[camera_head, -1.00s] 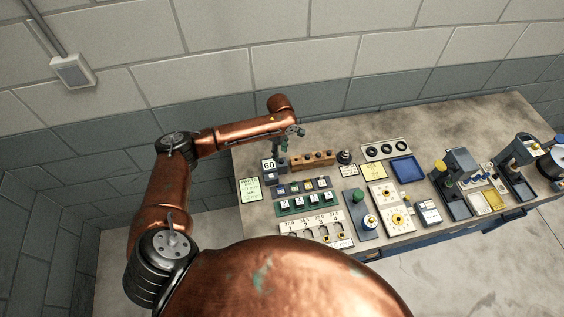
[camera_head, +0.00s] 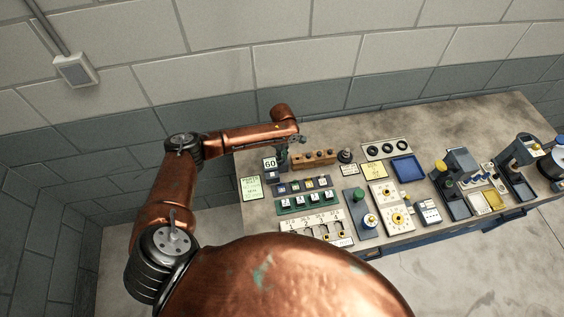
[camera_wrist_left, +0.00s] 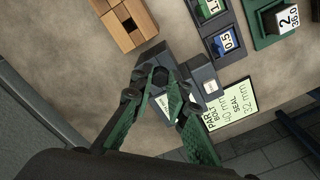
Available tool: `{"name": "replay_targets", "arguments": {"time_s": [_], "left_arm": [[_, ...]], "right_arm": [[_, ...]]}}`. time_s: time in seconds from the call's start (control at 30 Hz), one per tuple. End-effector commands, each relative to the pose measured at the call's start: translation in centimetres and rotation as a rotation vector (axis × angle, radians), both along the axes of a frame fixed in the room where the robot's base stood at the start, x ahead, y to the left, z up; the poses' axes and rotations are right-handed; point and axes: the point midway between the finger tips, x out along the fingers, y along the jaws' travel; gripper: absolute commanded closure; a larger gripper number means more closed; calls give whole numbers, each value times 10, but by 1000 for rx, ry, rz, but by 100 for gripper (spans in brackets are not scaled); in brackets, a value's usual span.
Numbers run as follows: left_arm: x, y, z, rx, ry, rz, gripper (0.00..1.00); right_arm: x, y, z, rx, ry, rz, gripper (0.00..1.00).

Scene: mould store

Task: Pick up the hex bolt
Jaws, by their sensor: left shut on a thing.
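The hex bolt (camera_wrist_left: 160,77) shows in the left wrist view as a dark six-sided head between my green fingertips. My left gripper (camera_wrist_left: 163,84) is shut on it from both sides. The bolt's shank is hidden. Just beyond the fingertips is a dark grey block (camera_wrist_left: 198,76), and I cannot tell whether the bolt touches it. In the head view my left gripper (camera_head: 282,157) is small, at the back left of the bench beside the sign marked 60 (camera_head: 270,163). The bolt is too small to make out there. My right gripper is not in view.
A wooden block with holes (camera_head: 313,159) stands close to the right of the gripper. A green-framed tray (camera_head: 308,201) and a part card (camera_head: 251,188) lie nearer the front. The block wall (camera_head: 220,115) is close behind. The bench's back right is clear.

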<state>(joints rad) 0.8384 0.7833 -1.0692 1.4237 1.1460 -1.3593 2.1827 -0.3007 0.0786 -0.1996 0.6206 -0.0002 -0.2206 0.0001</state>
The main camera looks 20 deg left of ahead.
Motion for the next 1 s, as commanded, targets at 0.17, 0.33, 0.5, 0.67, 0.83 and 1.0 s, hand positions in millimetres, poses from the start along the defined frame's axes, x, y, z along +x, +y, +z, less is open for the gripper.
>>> {"name": "replay_targets", "arguments": {"time_s": [0.17,0.33,0.5,0.67,0.83,1.0], "left_arm": [[0,0,0,0,0,0,100],[0,0,0,0,0,0,100],[0,0,1,0,0,0,100],[1,0,19,-1,-3,-1,100],[1,0,53,-1,-5,-1,100],[1,0,82,0,-2,-1,100]], "right_arm": [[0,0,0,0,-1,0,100],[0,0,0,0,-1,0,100],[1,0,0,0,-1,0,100],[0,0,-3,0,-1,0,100],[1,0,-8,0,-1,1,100],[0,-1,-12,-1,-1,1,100]]}}
